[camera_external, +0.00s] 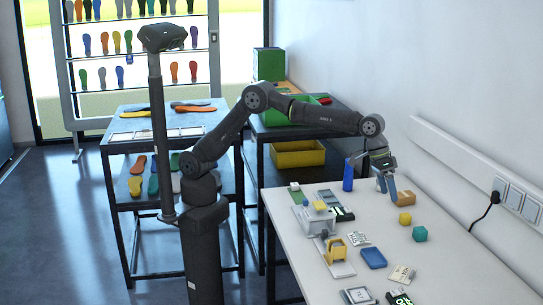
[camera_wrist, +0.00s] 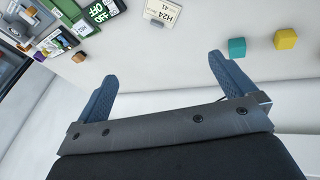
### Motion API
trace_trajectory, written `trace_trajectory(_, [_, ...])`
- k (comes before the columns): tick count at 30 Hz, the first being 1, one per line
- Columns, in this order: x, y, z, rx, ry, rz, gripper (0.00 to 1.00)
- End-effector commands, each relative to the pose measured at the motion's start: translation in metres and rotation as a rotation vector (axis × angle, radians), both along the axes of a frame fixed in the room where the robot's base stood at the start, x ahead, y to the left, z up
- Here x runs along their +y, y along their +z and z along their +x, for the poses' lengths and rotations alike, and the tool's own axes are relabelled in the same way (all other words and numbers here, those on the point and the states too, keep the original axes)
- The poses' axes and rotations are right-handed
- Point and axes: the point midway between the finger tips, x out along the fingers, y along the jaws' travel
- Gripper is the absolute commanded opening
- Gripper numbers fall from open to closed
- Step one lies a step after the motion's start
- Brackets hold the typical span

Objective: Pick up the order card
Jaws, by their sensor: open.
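The order card (camera_wrist: 164,12), a white card marked "H24 41", lies at the top edge of the wrist view, cut off by the frame. In the external view a small white card (camera_external: 402,273), which looks like the same one, lies near the front of the white table. My gripper (camera_external: 386,184) is above the far part of the table, away from that card. In the wrist view my gripper (camera_wrist: 162,68) has its two blue fingers wide apart with nothing between them.
A teal cube (camera_external: 419,233) and a yellow cube (camera_external: 405,218) stand on the white table (camera_external: 445,262). A blue bottle (camera_external: 348,175) stands left of my gripper.

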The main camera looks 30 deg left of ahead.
Motion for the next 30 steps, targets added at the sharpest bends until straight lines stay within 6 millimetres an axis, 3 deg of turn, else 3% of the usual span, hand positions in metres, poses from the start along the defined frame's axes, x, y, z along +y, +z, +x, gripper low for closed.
trace_trajectory(1, [-0.012, -0.018, -0.005, -0.043, -0.079, -0.002, 1.0])
trace_trajectory(6, [-0.045, -0.063, -0.019, -0.198, -0.358, -0.019, 1.0])
trace_trajectory(11, [-0.061, -0.087, -0.027, -0.285, -0.515, -0.027, 1.0])
trace_trajectory(17, [-0.071, -0.111, -0.028, -0.303, -0.55, -0.027, 1.0])
trace_trajectory(30, [-0.1, -0.184, -0.028, -0.302, -0.547, -0.028, 1.0])
